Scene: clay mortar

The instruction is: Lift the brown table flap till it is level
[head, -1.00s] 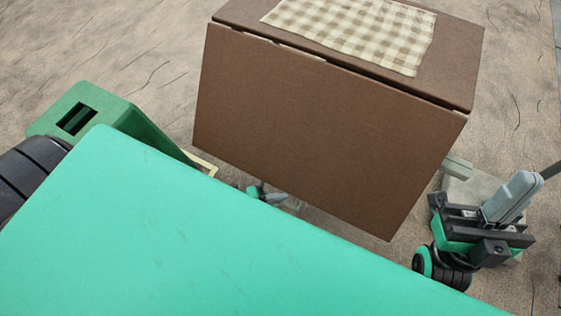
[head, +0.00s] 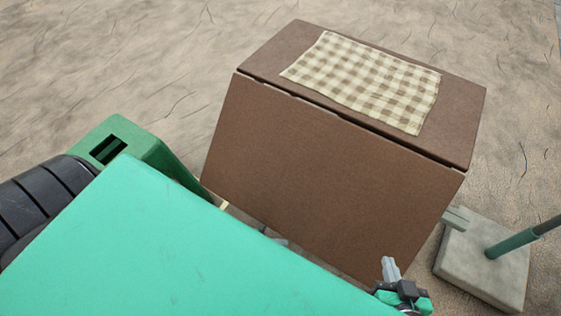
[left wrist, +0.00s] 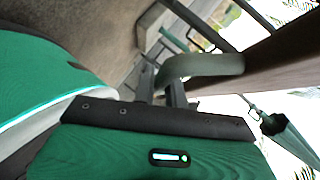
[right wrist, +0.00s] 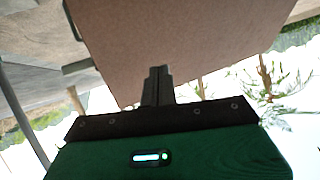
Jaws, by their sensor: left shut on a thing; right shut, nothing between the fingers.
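The brown table flap (head: 330,170) slants down from the front edge of the brown table top (head: 455,105), below level. Its lower edge is partly hidden by my green front. My right gripper (head: 391,269) is shut and empty by the flap's lower right corner. In the right wrist view its closed fingers (right wrist: 157,86) stand before the flap's brown face (right wrist: 190,45); contact is unclear. In the left wrist view my left gripper (left wrist: 170,92) is shut on a rounded grey-green bar (left wrist: 205,67), beside a brown board edge (left wrist: 270,60). In the head view it is mostly hidden.
A checked cloth (head: 375,75) lies on the table top. A grey-green bracket (head: 456,217) sticks out under the table's right side. A pale square base with a pole (head: 480,265) stands on the floor at the right.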

